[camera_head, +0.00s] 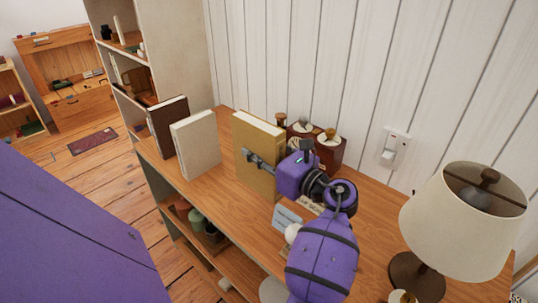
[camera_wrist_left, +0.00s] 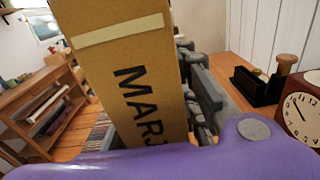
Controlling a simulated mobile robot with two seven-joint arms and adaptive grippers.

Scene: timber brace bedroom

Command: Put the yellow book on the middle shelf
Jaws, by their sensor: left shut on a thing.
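The yellow book (camera_head: 258,152) is upright over the wooden desktop in the head view, its white page edges facing up. My left gripper (camera_head: 262,163) is shut on it, with one finger across the cover. I cannot tell whether its lower edge touches the desk. In the left wrist view, the yellow book (camera_wrist_left: 130,75) fills the middle, with dark lettering and a pale band, and the gripper's grey fingers are beside it. A tall bookcase (camera_head: 180,50) with several shelves stands at the back left; its shelves are seen obliquely. My right gripper is out of view.
A cream book (camera_head: 196,143) and a dark brown book (camera_head: 168,124) stand upright left of the yellow one. A lamp (camera_head: 460,215) stands at the right of the desktop (camera_head: 225,192). A clock (camera_wrist_left: 302,110) and dark holder (camera_wrist_left: 257,86) are near the wall.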

